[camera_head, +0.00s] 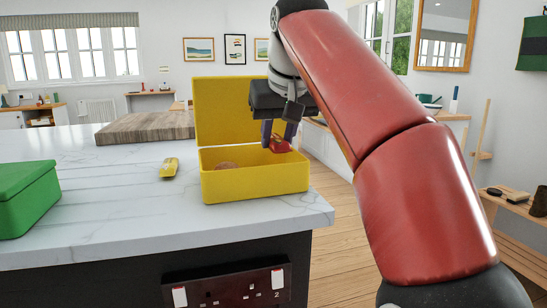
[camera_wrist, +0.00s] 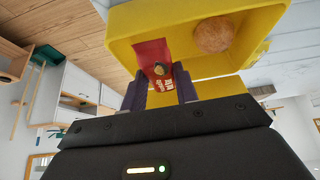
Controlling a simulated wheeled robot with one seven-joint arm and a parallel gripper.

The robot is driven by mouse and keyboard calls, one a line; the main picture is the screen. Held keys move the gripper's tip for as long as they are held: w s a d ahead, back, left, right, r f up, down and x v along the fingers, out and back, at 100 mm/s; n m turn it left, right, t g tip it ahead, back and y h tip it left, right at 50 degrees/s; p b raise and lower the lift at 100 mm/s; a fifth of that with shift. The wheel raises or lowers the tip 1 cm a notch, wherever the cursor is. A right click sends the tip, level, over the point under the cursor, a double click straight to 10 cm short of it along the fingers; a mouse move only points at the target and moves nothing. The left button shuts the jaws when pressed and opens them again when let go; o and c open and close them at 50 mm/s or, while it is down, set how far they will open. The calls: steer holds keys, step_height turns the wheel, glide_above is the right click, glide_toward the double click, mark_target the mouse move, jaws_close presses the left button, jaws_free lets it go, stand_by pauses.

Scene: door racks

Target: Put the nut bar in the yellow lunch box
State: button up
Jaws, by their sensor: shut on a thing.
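The yellow lunch box (camera_head: 255,181) stands on the counter with its lid raised at the back. A round brown item (camera_head: 226,166) lies inside it toward the left; it also shows in the wrist view (camera_wrist: 213,35). My gripper (camera_head: 280,134) is shut on a red-wrapped bar (camera_head: 279,145), which looks like the nut bar. It holds the bar over the right part of the box opening, near rim height. In the wrist view the red wrapper (camera_wrist: 151,55) shows a nut-like picture and pale lettering between my fingers (camera_wrist: 161,84), against the yellow box interior (camera_wrist: 180,62).
A small yellow item (camera_head: 169,168) lies on the counter (camera_head: 120,210) left of the box. A closed green box (camera_head: 24,200) stands at the far left. A wooden board (camera_head: 146,126) lies behind. The box sits close to the counter's right edge.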

mark_target(275, 136)
steer(key=w, duration=0.1)
steer(key=w+p, duration=0.1)
steer(key=shift+w+a+r, duration=0.1)
steer(key=shift+w+a, duration=0.3)
steer(key=shift+s+f+b, duration=0.1)
steer(key=shift+f+b, duration=0.35)
steer(key=shift+f, duration=0.25)
steer(key=shift+s+f, duration=0.1)
steer(key=shift+f, duration=0.2)
step_height(275, 136, down, 5)
steer(key=b, duration=0.2)
steer(key=shift+r+b, duration=0.1)
steer(key=shift+b, duration=0.2)
steer(key=shift+w+f, duration=0.2)
steer(key=shift+f, duration=0.05)
steer(key=o, duration=1)
steer(key=shift+f, duration=0.1)
steer(key=shift+c, duration=0.2)
